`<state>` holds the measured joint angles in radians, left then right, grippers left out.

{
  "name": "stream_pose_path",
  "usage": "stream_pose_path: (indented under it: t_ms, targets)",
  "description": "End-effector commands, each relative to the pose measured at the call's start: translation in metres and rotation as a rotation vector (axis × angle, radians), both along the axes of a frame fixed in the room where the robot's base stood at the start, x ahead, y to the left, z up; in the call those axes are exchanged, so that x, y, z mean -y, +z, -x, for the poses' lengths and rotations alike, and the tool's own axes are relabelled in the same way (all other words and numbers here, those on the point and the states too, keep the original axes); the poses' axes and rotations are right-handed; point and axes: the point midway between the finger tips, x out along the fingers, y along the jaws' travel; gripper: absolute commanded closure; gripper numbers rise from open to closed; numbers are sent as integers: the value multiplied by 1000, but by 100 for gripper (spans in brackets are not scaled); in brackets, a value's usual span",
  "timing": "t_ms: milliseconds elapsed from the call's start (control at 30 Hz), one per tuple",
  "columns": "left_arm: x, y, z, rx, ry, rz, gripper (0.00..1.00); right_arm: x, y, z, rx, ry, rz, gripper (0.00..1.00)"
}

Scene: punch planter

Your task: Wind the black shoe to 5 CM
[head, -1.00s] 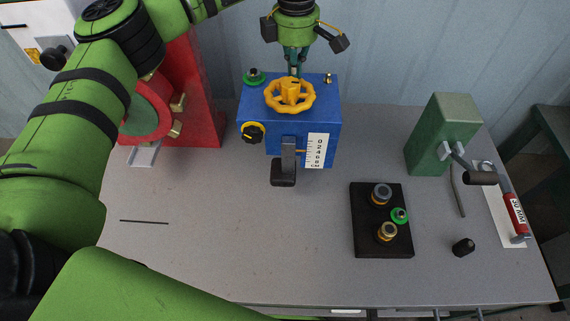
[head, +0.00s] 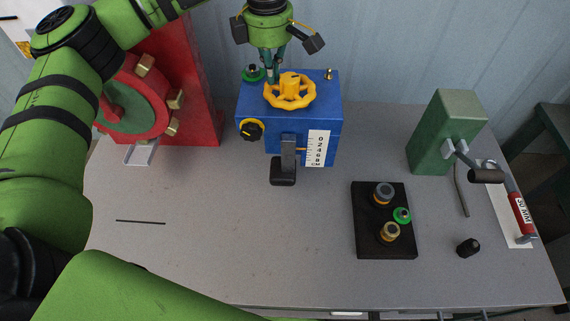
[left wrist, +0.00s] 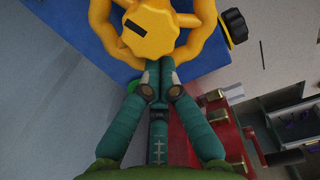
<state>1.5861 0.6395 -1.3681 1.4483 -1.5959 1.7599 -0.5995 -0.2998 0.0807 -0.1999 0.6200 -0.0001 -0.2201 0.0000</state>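The blue box (head: 323,107) stands at the back of the bench with a yellow handwheel (head: 291,101) on top. The black shoe (head: 283,171) hangs on a grey bar at its front, beside a white CM scale (head: 317,149). A small orange pointer (head: 301,149) sits around mid-scale; its exact reading is too small to tell. My left gripper (head: 272,80) points down at the back left of the handwheel. In the left wrist view its fingers (left wrist: 160,75) are close together at the wheel (left wrist: 140,28), seemingly shut on its rim or spoke; the contact is partly hidden. My right gripper is out of view.
A black and yellow knob (head: 250,130) is on the box's front left. A red machine (head: 197,95) stands left. A black tray (head: 384,246) with rings lies front right, near a green block (head: 444,125) with a lever. The bench's front middle is clear.

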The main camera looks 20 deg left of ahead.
Motion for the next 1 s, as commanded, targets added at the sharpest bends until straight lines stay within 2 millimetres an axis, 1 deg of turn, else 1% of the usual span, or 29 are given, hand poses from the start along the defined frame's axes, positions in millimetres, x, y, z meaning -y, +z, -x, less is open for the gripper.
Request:
stream_pose_path:
  t_ms: [33, 133, 367, 467, 1000]
  targets:
    - [-4, -16, 10, -36, -4, -18, 100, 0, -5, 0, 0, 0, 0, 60]
    - [-2, -15, 16, -38, -6, -16, 100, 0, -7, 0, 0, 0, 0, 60]
    - [-1, -10, 16, -39, -7, -15, 100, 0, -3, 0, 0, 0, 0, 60]
    - [-1, -1, 16, -38, -7, -15, 100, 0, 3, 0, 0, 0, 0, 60]
    - [1, 58, 14, -26, -5, -10, 100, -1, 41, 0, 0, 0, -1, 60]
